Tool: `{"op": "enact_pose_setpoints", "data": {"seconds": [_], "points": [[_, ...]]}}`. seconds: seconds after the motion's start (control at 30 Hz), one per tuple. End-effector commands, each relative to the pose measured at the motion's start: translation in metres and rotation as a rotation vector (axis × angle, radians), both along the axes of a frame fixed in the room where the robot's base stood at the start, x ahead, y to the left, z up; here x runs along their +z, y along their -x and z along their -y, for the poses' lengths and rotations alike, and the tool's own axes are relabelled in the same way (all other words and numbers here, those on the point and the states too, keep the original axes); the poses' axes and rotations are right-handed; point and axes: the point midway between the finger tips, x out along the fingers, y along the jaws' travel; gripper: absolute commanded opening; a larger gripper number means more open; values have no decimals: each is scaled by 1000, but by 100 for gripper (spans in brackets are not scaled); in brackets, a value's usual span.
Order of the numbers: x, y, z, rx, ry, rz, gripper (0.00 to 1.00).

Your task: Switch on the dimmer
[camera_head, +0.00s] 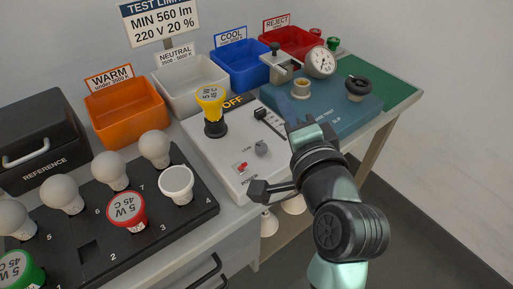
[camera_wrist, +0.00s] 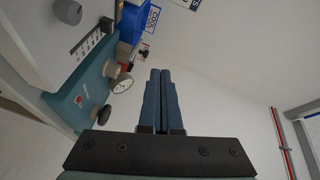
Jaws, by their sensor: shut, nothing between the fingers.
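The white dimmer box (camera_head: 217,148) stands in the middle of the bench. On its top are a red switch (camera_head: 240,168), a grey knob (camera_head: 261,148), a slider with a black handle (camera_head: 260,113) and an OFF sign (camera_head: 233,101). A yellow-marked bulb (camera_head: 210,95) sits upright in its black socket. In the wrist view the box's slider scale (camera_wrist: 90,42) and grey knob (camera_wrist: 68,12) show at upper left. My gripper (camera_head: 284,103) is shut and empty, apart from the switch, over the blue tester beside the box. Its blue fingers (camera_wrist: 160,75) are together in the wrist view.
The blue tester (camera_head: 335,112) with gauge (camera_head: 320,62) and black knob (camera_head: 358,86) is right of the box. A black rack (camera_head: 95,225) with several bulbs is left. Orange (camera_head: 126,112), white (camera_head: 190,82), blue (camera_head: 240,64) and red (camera_head: 292,42) bins line the back.

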Motion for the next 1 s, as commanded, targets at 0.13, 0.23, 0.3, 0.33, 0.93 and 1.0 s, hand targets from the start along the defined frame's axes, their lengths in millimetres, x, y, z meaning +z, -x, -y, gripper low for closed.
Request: {"op": "enact_pose_setpoints", "data": {"seconds": [0.13, 0.23, 0.3, 0.33, 0.93, 1.0], "points": [[-27, 15, 9, 28, -318, -218, 0], [-46, 30, 11, 36, -536, -351, 0], [-57, 44, 12, 36, -691, -439, 0], [-61, 50, 12, 33, -757, -475, 0], [-84, 144, 9, -16, -1608, -859, 0], [-84, 145, 9, -16, -1615, -860, 0]]}}
